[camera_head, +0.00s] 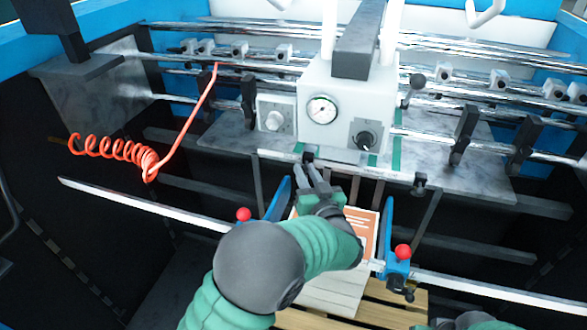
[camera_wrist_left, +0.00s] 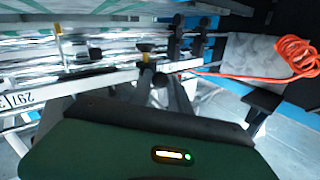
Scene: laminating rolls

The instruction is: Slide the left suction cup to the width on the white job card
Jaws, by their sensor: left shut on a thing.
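My left gripper (camera_head: 311,170) is at the pale cross bar (camera_head: 358,170) below the white control box. It is shut on the left suction cup (camera_head: 308,157), a small dark piece near the bar's left part, mostly hidden by the fingers. A dark cup-like piece (camera_wrist_left: 150,48) also shows ahead of the gripper in the left wrist view. The right suction cup (camera_head: 420,184) hangs at the bar's right end, apart from my gripper. A white strip with printed figures (camera_wrist_left: 22,98), partly cut off, shows at the left of the wrist view; I cannot tell whether it is the job card.
The white box (camera_head: 345,100) carries a round gauge (camera_head: 322,109) and a black knob (camera_head: 366,140). Two blue guides with red knobs (camera_head: 403,251) stand on a long rail. A sheet with an orange top (camera_head: 362,228) lies over wooden slats. An orange coiled hose (camera_head: 115,151) hangs at left.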

